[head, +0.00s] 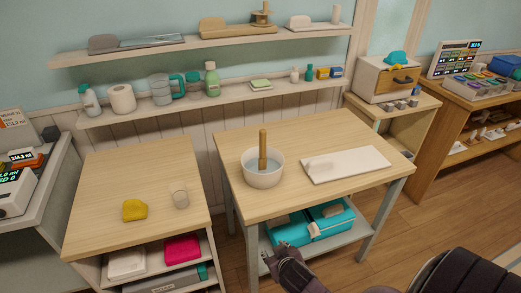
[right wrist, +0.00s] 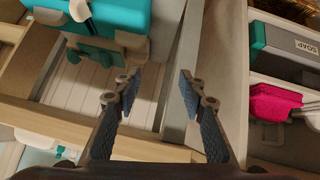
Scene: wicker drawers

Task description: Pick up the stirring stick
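The stirring stick (head: 263,150) is a brown wooden stick standing nearly upright in a round white tub (head: 263,179), its lower end inside the tub. The tub stands on the left part of the middle wooden table. My right gripper (head: 272,255) is low in the head view, in front of and below this table's top, apart from the stick. In the right wrist view its two fingers (right wrist: 159,90) are spread with nothing between them. The stick does not show in the right wrist view. My left gripper is not in view.
A white board (head: 345,165) lies right of the tub. A teal toolbox (head: 312,224) sits on the shelf below, close to my right gripper. The left table (head: 150,175) holds a yellow sponge (head: 134,210) and a glass (head: 180,194). Wall shelves with bottles are behind.

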